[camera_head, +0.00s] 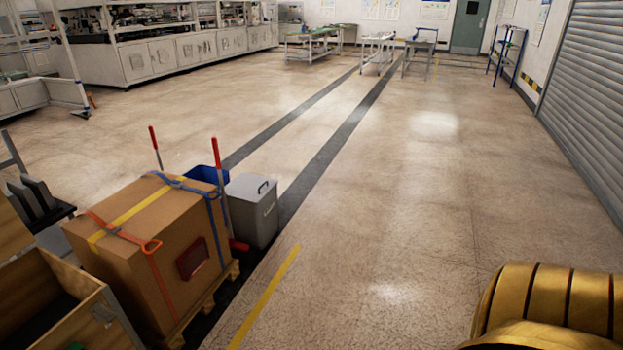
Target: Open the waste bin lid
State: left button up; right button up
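A grey box-shaped bin (256,220) stands on the floor left of the middle, just right of the strapped carton. Its grey lid (247,186) lies flat on top and looks shut, with a small dark handle on it. A blue open-looking bin (203,174) stands just behind it to the left, partly hidden by the carton and a red-topped lever. I cannot tell for certain which one is the waste bin; only the grey one shows a lid. Neither of my grippers is in view.
A large strapped carton (148,240) on a pallet and an open wooden crate (95,318) stand at the lower left. A gold banded rounded shape (555,300), unclear what, fills the lower right corner. The floor right of the grey bin is clear.

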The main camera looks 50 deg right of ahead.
aim_at(248, 188)
jog(key=z, duration=1.1)
jog(key=i+z, duration=0.1)
jog(key=i, duration=0.5)
